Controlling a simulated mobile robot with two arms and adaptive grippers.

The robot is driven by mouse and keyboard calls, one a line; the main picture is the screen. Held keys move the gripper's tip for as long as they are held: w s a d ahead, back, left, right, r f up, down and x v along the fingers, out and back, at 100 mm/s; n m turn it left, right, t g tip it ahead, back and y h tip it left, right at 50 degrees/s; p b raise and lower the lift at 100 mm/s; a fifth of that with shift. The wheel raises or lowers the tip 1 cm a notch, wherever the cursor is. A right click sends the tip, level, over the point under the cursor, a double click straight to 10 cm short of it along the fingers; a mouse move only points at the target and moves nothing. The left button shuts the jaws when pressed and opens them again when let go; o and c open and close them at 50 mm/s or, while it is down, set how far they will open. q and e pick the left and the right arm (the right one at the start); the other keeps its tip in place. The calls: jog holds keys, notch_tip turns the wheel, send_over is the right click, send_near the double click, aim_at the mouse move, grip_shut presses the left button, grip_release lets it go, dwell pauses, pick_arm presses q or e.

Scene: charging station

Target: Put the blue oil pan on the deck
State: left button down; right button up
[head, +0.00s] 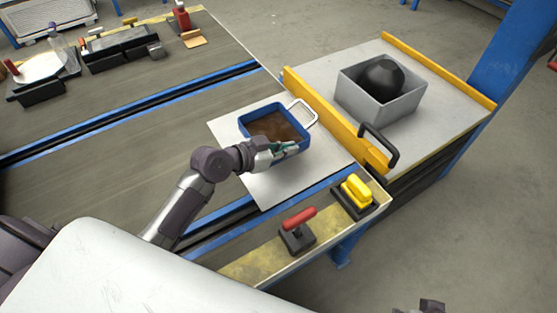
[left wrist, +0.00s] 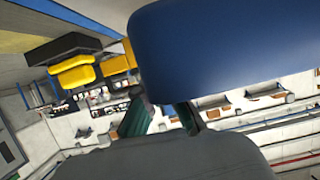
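The blue oil pan (head: 246,128) holds brown liquid and has a pale loop handle at its right end. It appears above or on a light sheet (head: 262,190) on the bench; I cannot tell if it touches. My left gripper (head: 285,149) is at the pan's near wall. In the left wrist view the pan (left wrist: 235,50) fills the upper right, very close, and the teal fingers (left wrist: 163,118) stand apart with a gap between them. A small dark part of my right arm (head: 432,306) shows at the bottom edge; its fingers are not clear.
A grey platform (head: 455,105) with yellow rails stands at right, carrying a grey bin (head: 372,106) with a dark round object. A black handle (head: 385,146) rises at its near edge. Red (head: 298,218) and yellow (head: 357,192) handled tools sit on the bench's near edge. Trays fill the far left.

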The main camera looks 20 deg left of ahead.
pick_arm(q)
jog(key=a+f, duration=0.1)
jog(key=a, duration=0.1)
jog(key=shift+w+a+f+b, duration=0.3)
jog(key=shift+w+f+b, duration=0.1)
notch_tip(320, 180, down, 3)
jog(key=shift+f+b, duration=0.2)
jog(key=shift+b, duration=0.45)
jog(key=shift+f, duration=0.2)
pick_arm(e)
jog(key=shift+w+a+f+t, duration=0.25)
jog(key=shift+w+f+t, duration=0.3)
jog(key=shift+w, duration=0.25)
pick_arm(q)
jog(key=c, duration=1.8)
grip_release()
jog(key=shift+f, duration=0.1)
jog(key=o, duration=0.5)
pick_arm(e)
jog(key=shift+w, duration=0.15)
